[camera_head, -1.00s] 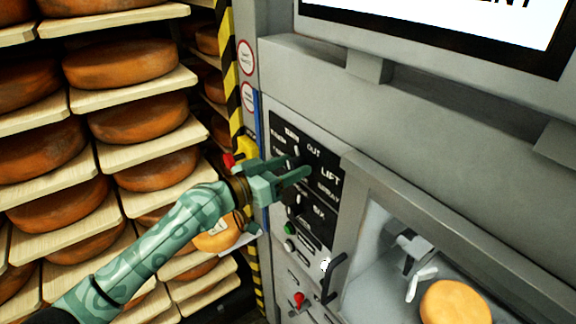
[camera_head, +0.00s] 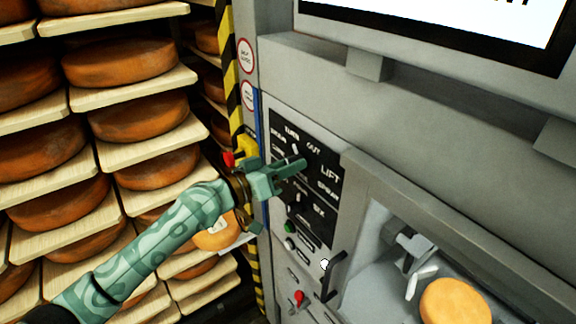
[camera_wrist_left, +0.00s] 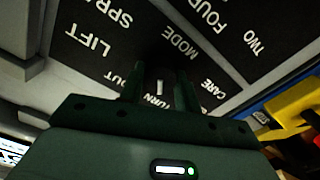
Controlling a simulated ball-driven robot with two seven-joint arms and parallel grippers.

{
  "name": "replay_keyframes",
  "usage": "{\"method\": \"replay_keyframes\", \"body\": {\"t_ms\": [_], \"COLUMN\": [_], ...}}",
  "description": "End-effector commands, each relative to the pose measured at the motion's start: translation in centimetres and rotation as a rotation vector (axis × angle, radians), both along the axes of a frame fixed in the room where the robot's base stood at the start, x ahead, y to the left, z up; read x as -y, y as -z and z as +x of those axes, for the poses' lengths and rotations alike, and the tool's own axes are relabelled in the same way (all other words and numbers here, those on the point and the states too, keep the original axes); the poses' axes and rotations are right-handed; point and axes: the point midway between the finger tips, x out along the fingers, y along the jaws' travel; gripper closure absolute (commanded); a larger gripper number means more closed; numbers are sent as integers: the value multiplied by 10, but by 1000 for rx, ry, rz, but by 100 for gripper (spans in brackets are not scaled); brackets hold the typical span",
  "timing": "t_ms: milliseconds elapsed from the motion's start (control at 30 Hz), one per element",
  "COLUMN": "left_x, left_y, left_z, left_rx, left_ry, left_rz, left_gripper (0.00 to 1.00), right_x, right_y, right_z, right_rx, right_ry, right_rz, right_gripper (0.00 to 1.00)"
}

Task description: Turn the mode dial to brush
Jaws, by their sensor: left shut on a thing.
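The mode dial (camera_wrist_left: 160,86) is a dark knob with a white pointer mark on the black control panel. The words TURN, OUT, CARE and MODE are printed around it, and its mark points roughly toward TURN. In the head view the dial's white mark (camera_head: 294,150) shows just above my fingertips. My left gripper (camera_head: 296,166) reaches the panel from the left. In the left wrist view its two fingers (camera_wrist_left: 160,92) stand on either side of the dial, shut on it. I cannot read the word BRUSH. My right gripper is not in view.
A second dial (camera_head: 298,198) sits lower on the panel, above a green button (camera_head: 289,228). A black handle (camera_head: 334,276) and a red lever (camera_head: 299,299) are below. Shelves of cheese wheels (camera_head: 120,57) fill the left. A cheese wheel (camera_head: 455,303) lies in the machine's bay.

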Motion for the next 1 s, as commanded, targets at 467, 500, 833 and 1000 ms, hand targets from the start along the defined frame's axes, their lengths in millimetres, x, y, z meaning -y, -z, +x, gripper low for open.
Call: {"method": "replay_keyframes", "body": {"t_ms": [467,500,833,1000], "left_x": [-1,-1,-1,-1], "left_y": [0,0,1,1], "left_z": [1,1,1,1], "left_rx": [-308,-327,-429,-444], "left_ry": [-2,-2,-1,-1], "left_rz": [-223,-236,-312,-323], "left_gripper": [90,90,90,90], "right_x": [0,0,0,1], "right_y": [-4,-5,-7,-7], "right_z": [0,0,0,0], "right_rx": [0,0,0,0], "right_ry": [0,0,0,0], "right_rz": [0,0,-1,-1], "right_gripper": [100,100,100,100]}}
